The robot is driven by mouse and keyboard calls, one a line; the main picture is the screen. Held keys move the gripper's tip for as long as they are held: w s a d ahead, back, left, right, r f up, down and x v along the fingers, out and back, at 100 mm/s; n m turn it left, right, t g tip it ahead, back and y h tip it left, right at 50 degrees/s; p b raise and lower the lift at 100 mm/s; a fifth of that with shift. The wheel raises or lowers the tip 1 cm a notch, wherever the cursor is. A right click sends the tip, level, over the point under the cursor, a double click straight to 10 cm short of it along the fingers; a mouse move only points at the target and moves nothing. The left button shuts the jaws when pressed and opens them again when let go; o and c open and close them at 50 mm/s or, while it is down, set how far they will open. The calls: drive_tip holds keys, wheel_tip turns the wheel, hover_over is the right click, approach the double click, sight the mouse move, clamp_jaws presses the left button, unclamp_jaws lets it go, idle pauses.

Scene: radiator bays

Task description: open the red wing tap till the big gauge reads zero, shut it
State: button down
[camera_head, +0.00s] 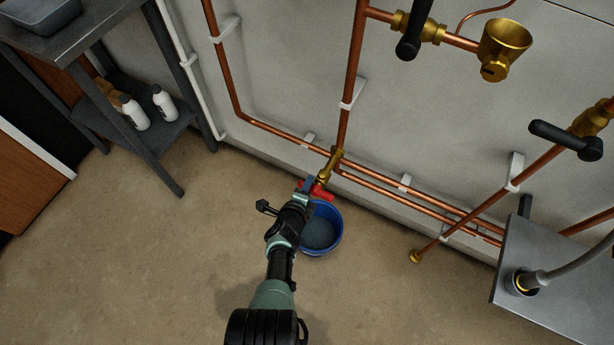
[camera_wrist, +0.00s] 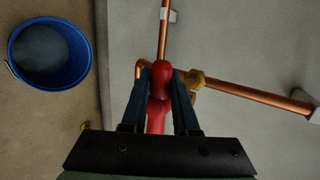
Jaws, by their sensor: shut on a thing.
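The red wing tap (camera_head: 321,191) sits on a brass fitting (camera_head: 329,165) low on the copper pipe by the wall. My gripper (camera_head: 308,186) is at the tap, over the blue bucket. In the wrist view my gripper (camera_wrist: 158,100) has one finger on each side of the red wing tap (camera_wrist: 160,82), shut on it. A blue bucket (camera_head: 338,236) stands on the floor below, with grey water in it; it also shows in the wrist view (camera_wrist: 85,72). No gauge face can be read in either view.
Copper pipes (camera_head: 260,125) run along the wall, with black-handled valves (camera_head: 414,30) above and at right (camera_head: 566,138). A grey metal box (camera_head: 560,285) stands at the lower right. A shelf unit (camera_head: 165,130) with white bottles is at the left. Floor at left is clear.

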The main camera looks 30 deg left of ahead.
drive_tip(key=shift+d, duration=0.15)
drive_tip(key=c, duration=0.7)
unclamp_jaws()
drive_tip(key=shift+s+r+p, duration=0.4)
drive_tip(key=shift+p, duration=0.3)
drive_tip(key=p+v, duration=1)
drive_tip(key=v, duration=0.1)
drive_tip(key=shift+s+r, duration=0.15)
drive_tip(key=shift+s, duration=0.25)
